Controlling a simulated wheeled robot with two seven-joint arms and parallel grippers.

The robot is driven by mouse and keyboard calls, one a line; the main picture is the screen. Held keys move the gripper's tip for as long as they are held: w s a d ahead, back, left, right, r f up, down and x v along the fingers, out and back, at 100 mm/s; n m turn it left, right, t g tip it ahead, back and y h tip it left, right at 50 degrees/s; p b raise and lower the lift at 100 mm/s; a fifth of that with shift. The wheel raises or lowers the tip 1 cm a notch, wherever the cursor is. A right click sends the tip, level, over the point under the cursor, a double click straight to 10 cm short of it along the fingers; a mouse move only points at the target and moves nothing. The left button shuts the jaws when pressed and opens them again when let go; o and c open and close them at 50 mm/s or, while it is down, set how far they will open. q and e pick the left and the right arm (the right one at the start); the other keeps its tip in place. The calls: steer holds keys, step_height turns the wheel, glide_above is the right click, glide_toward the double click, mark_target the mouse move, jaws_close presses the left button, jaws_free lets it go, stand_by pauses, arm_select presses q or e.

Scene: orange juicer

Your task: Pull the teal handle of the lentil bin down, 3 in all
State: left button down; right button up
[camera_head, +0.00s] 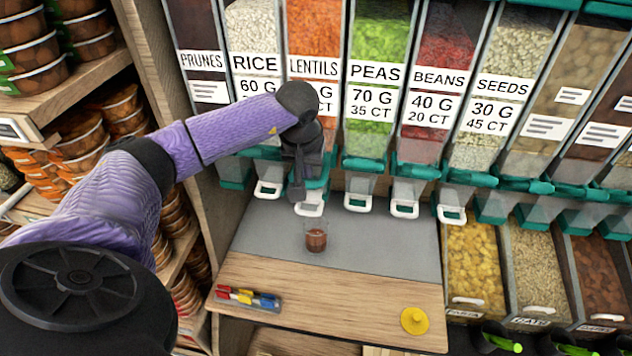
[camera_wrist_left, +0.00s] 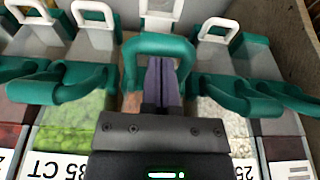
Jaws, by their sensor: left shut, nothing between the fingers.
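The lentil bin (camera_head: 313,32) is the clear one labelled LENTILS, with orange lentils, between rice and peas. Its teal handle (camera_wrist_left: 158,44) shows in the left wrist view as an arch; in the head view my gripper partly hides it. My left gripper (camera_head: 298,192) is in front of the lentil bin's outlet, pointing down. Its fingers (camera_wrist_left: 161,82) are shut and empty, and appear inside the handle's arch; whether they touch it I cannot tell. A clear cup (camera_head: 316,240) with reddish-brown contents stands on the grey mat below. My right gripper is not in view.
Rice (camera_head: 252,28) and peas (camera_head: 381,35) bins with teal handles stand close on either side. The grey mat (camera_head: 390,243) is mostly clear. Shelves of tubs are at left.

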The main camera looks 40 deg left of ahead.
arm_select(q)
steer(key=w+p+v, duration=0.1)
steer(key=p+v, duration=0.3)
steer(key=v, duration=0.2)
steer(key=shift+w+a+r+p, duration=0.4)
steer(key=shift+w+a+r, duration=0.1)
steer(key=shift+a+r, duration=0.1)
